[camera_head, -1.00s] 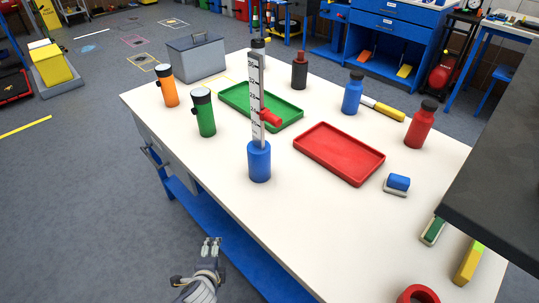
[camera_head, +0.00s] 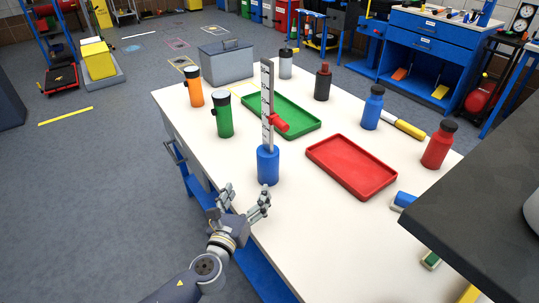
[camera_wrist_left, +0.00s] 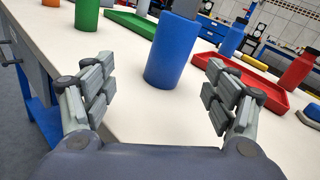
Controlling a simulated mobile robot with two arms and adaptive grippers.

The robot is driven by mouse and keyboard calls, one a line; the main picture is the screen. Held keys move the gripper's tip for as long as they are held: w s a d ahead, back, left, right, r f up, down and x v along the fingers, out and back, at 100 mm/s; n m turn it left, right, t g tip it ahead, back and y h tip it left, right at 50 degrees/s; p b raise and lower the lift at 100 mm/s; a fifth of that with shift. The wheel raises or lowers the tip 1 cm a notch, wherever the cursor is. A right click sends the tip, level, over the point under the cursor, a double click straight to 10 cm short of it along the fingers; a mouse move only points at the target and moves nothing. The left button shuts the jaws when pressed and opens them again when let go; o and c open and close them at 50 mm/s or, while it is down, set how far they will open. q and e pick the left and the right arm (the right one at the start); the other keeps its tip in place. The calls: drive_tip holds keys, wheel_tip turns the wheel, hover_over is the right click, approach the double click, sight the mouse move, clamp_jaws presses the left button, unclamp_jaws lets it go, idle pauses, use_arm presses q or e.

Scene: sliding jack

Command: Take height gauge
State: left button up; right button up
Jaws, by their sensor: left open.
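The height gauge stands upright on the white table, with a blue round base (camera_head: 268,166), a pale upright scale (camera_head: 267,105) and a red slider (camera_head: 279,122). My left gripper (camera_head: 245,203) is open and empty at the table's near edge, just in front of the gauge and apart from it. In the left wrist view the blue base (camera_wrist_left: 172,52) shows ahead, centred between the spread fingers (camera_wrist_left: 158,92). The top of the gauge is cut off there. My right gripper does not show.
A green tray (camera_head: 298,129) lies behind the gauge and a red tray (camera_head: 350,182) to its right. Green (camera_head: 224,118) and orange (camera_head: 193,90) bottles stand left. Blue (camera_head: 372,110) and red (camera_head: 438,148) bottles stand right. A dark surface (camera_head: 480,205) blocks the lower right.

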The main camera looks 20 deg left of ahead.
sight(264, 171)
use_arm(q)
drive_tip(key=m, duration=0.1)
drive_tip(key=m+h, duration=0.1)
drive_tip(key=shift+w+d+m, duration=0.3)
drive_tip(key=shift+w+d, duration=0.1)
drive_tip(key=shift+w+m+h, duration=0.2)
drive_tip(key=shift+m+h, duration=0.1)
drive_tip(key=shift+m, duration=0.1)
drive_tip(key=w, duration=0.4)
drive_tip(key=shift+w+d, duration=0.25)
drive_tip(key=shift+d, duration=0.1)
drive_tip(key=shift+w+d, duration=0.1)
drive_tip(key=shift+w, duration=3)
drive_tip(key=c, duration=1.4)
